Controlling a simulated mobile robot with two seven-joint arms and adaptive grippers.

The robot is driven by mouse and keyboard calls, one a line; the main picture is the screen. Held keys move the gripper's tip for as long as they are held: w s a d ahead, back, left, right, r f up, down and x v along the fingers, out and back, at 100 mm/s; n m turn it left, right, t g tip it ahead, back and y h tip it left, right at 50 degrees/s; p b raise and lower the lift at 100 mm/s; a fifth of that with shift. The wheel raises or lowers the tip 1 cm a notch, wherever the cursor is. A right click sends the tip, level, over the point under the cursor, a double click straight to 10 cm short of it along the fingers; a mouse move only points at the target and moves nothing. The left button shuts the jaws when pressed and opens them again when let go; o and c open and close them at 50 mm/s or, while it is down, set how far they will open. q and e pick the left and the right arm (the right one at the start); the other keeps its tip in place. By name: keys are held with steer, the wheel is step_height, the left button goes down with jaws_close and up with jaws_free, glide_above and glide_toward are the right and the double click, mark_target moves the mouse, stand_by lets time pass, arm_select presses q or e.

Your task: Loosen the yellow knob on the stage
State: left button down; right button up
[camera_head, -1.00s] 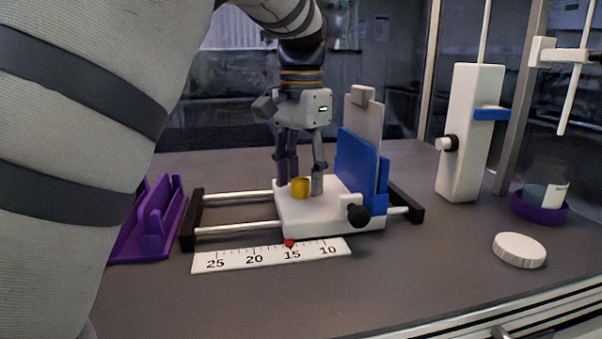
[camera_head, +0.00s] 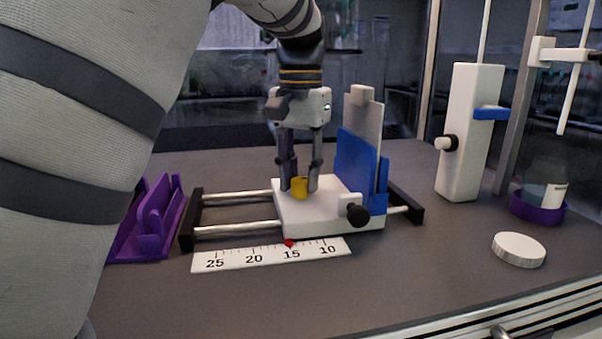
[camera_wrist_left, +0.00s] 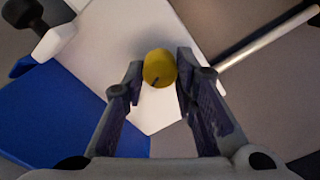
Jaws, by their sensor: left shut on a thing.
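The yellow knob (camera_head: 299,187) stands on the white stage (camera_head: 325,216), which sits on two rails. My left gripper (camera_head: 299,184) points down from above, shut on the knob with one finger on each side. In the left wrist view the knob (camera_wrist_left: 159,68) lies between the two fingertips (camera_wrist_left: 160,75), and a dark line marks its top. The white stage (camera_wrist_left: 165,113) shows under it. The stage carries a blue block (camera_head: 356,167) and a black side knob (camera_head: 358,215). My right gripper is not in view.
A white ruler (camera_head: 270,254) with a red pointer (camera_head: 289,243) lies in front of the rails. A purple holder (camera_head: 151,222) stands at left. At right are a white stand (camera_head: 472,135), a vial in a purple ring (camera_head: 538,212) and a white disc (camera_head: 518,250).

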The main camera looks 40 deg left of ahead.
mark_target(298, 179)
arm_select(q)
steer(key=n, duration=0.7)
steer(key=shift+a, duration=0.1)
steer(key=n, duration=0.7)
steer(key=shift+s, duration=0.1)
stand_by(0.3)
steer(key=c, duration=1.3)
jaws_free()
step_height(298, 179, up, 12)
